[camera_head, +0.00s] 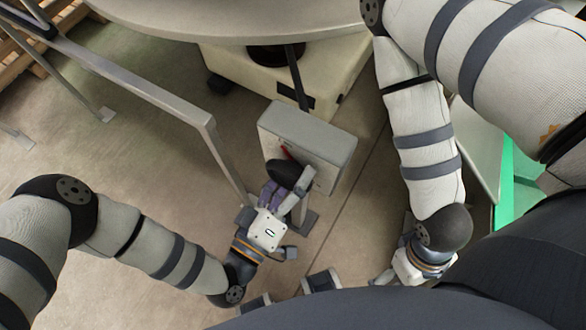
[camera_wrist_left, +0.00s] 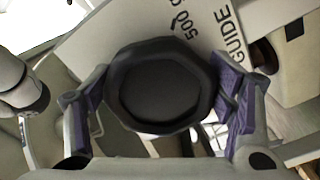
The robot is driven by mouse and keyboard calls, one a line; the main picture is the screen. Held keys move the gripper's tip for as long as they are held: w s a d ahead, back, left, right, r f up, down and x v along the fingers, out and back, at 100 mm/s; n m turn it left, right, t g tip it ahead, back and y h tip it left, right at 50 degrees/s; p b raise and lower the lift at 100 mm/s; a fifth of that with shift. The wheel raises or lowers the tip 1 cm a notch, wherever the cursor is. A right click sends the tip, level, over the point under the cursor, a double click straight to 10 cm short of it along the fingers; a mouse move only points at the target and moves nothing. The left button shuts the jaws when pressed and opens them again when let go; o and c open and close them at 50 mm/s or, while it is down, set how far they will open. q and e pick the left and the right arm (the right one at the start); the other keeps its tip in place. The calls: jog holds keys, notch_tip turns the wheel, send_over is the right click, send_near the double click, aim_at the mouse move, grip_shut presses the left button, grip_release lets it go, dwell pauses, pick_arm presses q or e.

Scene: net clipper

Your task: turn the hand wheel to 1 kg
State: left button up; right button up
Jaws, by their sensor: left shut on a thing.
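The black hand wheel (camera_head: 285,172) is on the front of a grey box (camera_head: 318,140) in the head view. A bit of red shows beside the wheel. My left gripper (camera_head: 282,192) is at the wheel and shut on it. In the left wrist view the dark, many-sided wheel (camera_wrist_left: 160,88) sits between the purple-padded fingers (camera_wrist_left: 158,105). Printed "500" and "GUIDE" show on the plate (camera_wrist_left: 205,30) behind it. I see no 1 kg mark; part of the plate is hidden by the wheel. My right gripper (camera_head: 388,278) is low at the right, its fingers mostly hidden.
A metal rail frame (camera_head: 150,92) stands left of the box, its post close to my left gripper. A large round table-like disc (camera_head: 240,20) on a pale base (camera_head: 285,75) is behind. A green-edged panel (camera_head: 506,180) is at the right. Open floor lies left of centre.

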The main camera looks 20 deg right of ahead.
dwell(0.5)
pick_arm(q)
jog(key=o, duration=1.1)
jog(key=shift+o, duration=0.2)
jog(key=v, duration=1.2)
